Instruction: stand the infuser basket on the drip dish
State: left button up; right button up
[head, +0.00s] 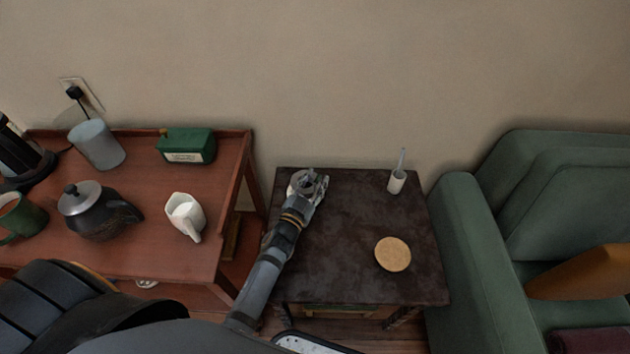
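My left arm reaches over the dark side table, and my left gripper (318,184) is over its back left part. A pale round dish (293,186), which looks like the drip dish, shows partly beside and under the gripper. Something small and grey shows at the fingers, but I cannot tell whether it is the infuser basket or part of the gripper. Whether the fingers are open or shut is too small to tell. My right gripper is out of view.
On the side table (345,225) stand a white cup with a thin stick (397,182) and a round cork mat (393,254). The red-brown tea table (150,235) at left holds a teapot (92,212), a white jug (185,213) and a green box (187,146). A green armchair (470,240) borders the right.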

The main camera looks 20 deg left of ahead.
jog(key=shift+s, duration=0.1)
pick_arm(q)
jog(key=shift+r, duration=0.15)
jog(key=shift+r+p, duration=0.5)
jog(key=shift+p, duration=0.05)
jog(key=s+a, duration=0.1)
jog(key=s, duration=1.1)
jog(key=shift+a+b, duration=0.15)
jog(key=shift+b, duration=0.15)
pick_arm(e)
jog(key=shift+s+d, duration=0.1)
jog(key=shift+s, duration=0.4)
